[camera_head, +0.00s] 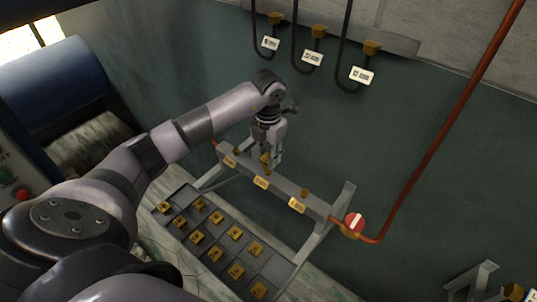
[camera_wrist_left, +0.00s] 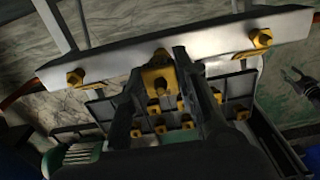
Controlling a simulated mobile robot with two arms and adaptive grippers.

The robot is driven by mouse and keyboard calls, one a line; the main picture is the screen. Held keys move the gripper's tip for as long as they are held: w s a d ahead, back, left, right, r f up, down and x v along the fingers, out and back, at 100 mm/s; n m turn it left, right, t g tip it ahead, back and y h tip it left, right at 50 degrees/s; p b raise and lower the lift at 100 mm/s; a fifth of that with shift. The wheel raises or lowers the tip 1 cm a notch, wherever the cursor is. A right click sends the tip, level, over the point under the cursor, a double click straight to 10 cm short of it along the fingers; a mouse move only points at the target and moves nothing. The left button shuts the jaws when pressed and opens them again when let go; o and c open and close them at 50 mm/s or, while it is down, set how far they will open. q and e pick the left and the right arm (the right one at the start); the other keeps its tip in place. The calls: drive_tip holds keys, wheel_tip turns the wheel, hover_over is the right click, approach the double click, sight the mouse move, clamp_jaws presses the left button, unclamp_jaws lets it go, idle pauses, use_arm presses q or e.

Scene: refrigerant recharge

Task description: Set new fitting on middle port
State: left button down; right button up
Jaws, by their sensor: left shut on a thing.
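My left gripper (camera_head: 267,152) is shut on a brass fitting (camera_head: 266,160) and holds it upright over the middle of the grey manifold bar (camera_head: 322,207). In the left wrist view the fitting (camera_wrist_left: 157,80) sits between the fingers, in line with the middle port (camera_wrist_left: 160,53). I cannot tell whether it touches the port.
A grey compartment tray (camera_head: 278,270) with several brass fittings lies in front of the bar. A red pipe (camera_head: 432,160) and a red valve handle (camera_head: 355,222) are at the bar's right end. Tagged black hoses hang from the wall rail (camera_head: 400,46) behind.

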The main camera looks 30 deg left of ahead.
use_arm(q)
drive_tip(key=shift+f+b, duration=0.55)
idle(0.9)
drive_tip(key=shift+f, duration=0.3)
drive_tip(key=c, duration=1.2)
unclamp_jaws()
drive_tip(key=shift+r, duration=0.1)
wheel_tip(320, 180, up, 12)
wheel_tip(320, 180, up, 6)
drive_tip(key=p, duration=0.4)
